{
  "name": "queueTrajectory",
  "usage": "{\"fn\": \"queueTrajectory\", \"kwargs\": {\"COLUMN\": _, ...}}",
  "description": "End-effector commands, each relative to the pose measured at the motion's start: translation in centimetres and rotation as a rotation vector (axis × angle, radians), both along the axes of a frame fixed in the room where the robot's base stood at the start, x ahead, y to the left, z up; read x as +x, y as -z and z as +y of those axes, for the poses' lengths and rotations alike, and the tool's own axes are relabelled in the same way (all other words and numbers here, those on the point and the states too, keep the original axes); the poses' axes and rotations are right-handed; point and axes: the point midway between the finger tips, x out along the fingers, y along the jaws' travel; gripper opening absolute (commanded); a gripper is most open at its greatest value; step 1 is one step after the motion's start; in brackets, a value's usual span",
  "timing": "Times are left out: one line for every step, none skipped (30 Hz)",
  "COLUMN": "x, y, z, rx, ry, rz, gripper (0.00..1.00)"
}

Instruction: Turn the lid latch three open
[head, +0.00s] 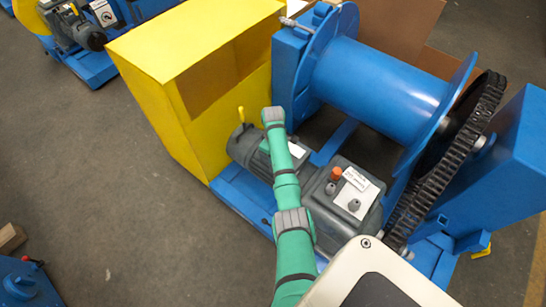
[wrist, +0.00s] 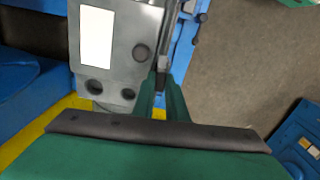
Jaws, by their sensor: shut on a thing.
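In the wrist view my gripper (wrist: 161,90) has its two green fingers close together at the right edge of a grey box face. They are shut on a small dark piece (wrist: 161,82), which looks like a latch; the fingers hide part of it, and I cannot read a number on it. The grey box face (wrist: 122,50) carries a white label (wrist: 97,37) and several dark round fittings. In the head view my green arm reaches up across the motor, and my fingers and the latch do not show there.
A blue drum (head: 380,90) with a black chain (head: 450,160) stands right of my arm. A grey gearbox (head: 335,220) lies close beside the arm. A yellow guard (head: 175,100) stands left. Open grey floor (head: 110,220) lies at the left.

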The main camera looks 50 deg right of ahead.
Motion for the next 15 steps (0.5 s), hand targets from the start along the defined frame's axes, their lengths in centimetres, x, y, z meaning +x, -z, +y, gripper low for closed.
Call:
{"fn": "queueTrajectory", "kwargs": {"x": 0.12, "y": -0.1, "z": 0.01, "rx": -0.001, "ry": 0.02, "rz": -0.002, "gripper": 0.0}}
{"fn": "queueTrajectory", "kwargs": {"x": 0.13, "y": -0.1, "z": 0.0, "rx": -0.001, "ry": 0.033, "rz": -0.002, "gripper": 0.0}}
{"fn": "queueTrajectory", "kwargs": {"x": 0.13, "y": -0.11, "z": -0.02, "rx": -0.001, "ry": 0.047, "rz": -0.002, "gripper": 0.0}}
{"fn": "queueTrajectory", "kwargs": {"x": 0.11, "y": -0.11, "z": -0.05, "rx": -0.001, "ry": 0.057, "rz": -0.002, "gripper": 0.0}}
{"fn": "queueTrajectory", "kwargs": {"x": 0.1, "y": -0.12, "z": -0.07, "rx": -0.002, "ry": 0.067, "rz": -0.002, "gripper": 0.0}}
{"fn": "queueTrajectory", "kwargs": {"x": 0.1, "y": -0.12, "z": -0.09, "rx": -0.002, "ry": 0.077, "rz": -0.002, "gripper": 0.0}}
{"fn": "queueTrajectory", "kwargs": {"x": 0.09, "y": -0.13, "z": -0.11, "rx": -0.002, "ry": 0.083, "rz": -0.001, "gripper": 0.0}}
{"fn": "queueTrajectory", "kwargs": {"x": 0.1, "y": -0.13, "z": -0.11, "rx": -0.002, "ry": 0.089, "rz": -0.001, "gripper": 0.0}}
{"fn": "queueTrajectory", "kwargs": {"x": 0.1, "y": -0.13, "z": -0.11, "rx": -0.002, "ry": 0.095, "rz": -0.001, "gripper": 0.0}}
{"fn": "queueTrajectory", "kwargs": {"x": 0.1, "y": -0.14, "z": -0.11, "rx": -0.002, "ry": 0.099, "rz": -0.001, "gripper": 0.0}}
{"fn": "queueTrajectory", "kwargs": {"x": 0.1, "y": -0.14, "z": -0.12, "rx": -0.002, "ry": 0.103, "rz": -0.001, "gripper": 0.0}}
{"fn": "queueTrajectory", "kwargs": {"x": 0.11, "y": -0.14, "z": -0.12, "rx": -0.002, "ry": 0.106, "rz": -0.002, "gripper": 0.0}}
{"fn": "queueTrajectory", "kwargs": {"x": 0.11, "y": -0.15, "z": -0.12, "rx": -0.002, "ry": 0.107, "rz": -0.002, "gripper": 0.0}}
{"fn": "queueTrajectory", "kwargs": {"x": 0.12, "y": -0.15, "z": -0.13, "rx": -0.002, "ry": 0.108, "rz": -0.002, "gripper": 0.0}}
{"fn": "queueTrajectory", "kwargs": {"x": 0.12, "y": -0.15, "z": -0.13, "rx": -0.003, "ry": 0.109, "rz": -0.002, "gripper": 0.0}}
